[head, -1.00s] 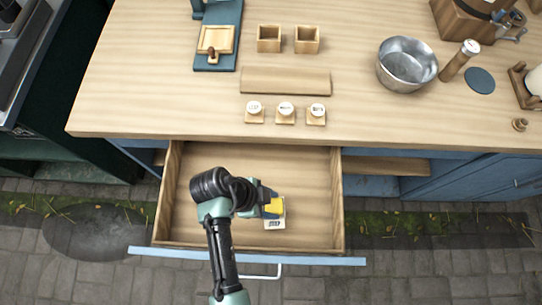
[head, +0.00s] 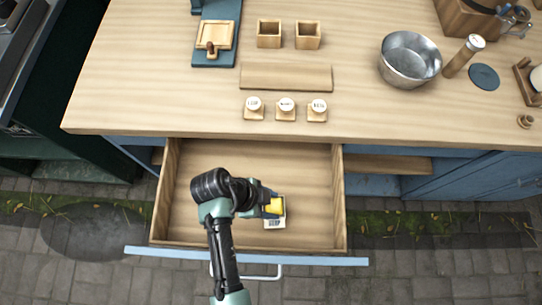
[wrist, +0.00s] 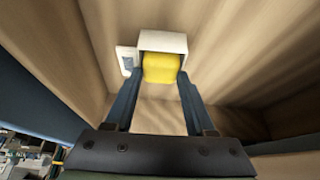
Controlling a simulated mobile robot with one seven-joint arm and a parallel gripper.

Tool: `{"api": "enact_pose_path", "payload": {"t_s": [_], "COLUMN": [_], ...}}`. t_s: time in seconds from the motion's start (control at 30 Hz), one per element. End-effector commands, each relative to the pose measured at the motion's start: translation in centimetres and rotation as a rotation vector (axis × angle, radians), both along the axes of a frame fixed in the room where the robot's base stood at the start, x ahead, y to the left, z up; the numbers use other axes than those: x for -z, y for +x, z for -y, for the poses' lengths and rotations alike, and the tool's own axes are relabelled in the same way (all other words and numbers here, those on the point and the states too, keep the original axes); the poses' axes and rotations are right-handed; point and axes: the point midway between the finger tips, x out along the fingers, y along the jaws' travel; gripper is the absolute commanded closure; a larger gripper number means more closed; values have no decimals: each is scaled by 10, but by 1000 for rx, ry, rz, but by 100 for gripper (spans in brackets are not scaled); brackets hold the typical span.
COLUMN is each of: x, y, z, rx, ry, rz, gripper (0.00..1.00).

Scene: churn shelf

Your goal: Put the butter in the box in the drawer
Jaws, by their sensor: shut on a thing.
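The yellow butter (head: 274,206) is between the fingers of my gripper (head: 270,207), low in the open drawer (head: 310,190). In the wrist view the butter (wrist: 162,69) sits between the two blue fingers of my gripper (wrist: 160,76), which are shut on it. A small white box (head: 275,224) with dark lettering on its front label stands in the drawer. In the wrist view the butter overlaps the opening of the white box (wrist: 163,41). The butter hides the box's inside, so I cannot tell how deep it sits.
The drawer floor around the box is bare, with wooden walls on its sides. The counter (head: 150,90) above holds a metal bowl (head: 410,61), a wooden board (head: 286,77), two open wooden boxes (head: 307,36) and three labelled blocks (head: 286,112).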

Motion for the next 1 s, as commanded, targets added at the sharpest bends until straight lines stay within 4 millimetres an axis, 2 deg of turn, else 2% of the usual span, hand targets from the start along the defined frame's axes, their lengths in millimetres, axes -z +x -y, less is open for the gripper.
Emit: {"api": "enact_pose_path", "payload": {"t_s": [0.77, 0.8, 0.93, 0.97, 1.0], "x": [0, 0, 0, 0, 0], "y": [0, 0, 0, 0, 0], "z": [0, 0, 0, 0, 0], "rx": [0, 0, 0, 0, 0], "ry": [0, 0, 0, 0, 0], "rz": [0, 0, 0, 0, 0], "gripper": [100, 38, 15, 10, 10]}}
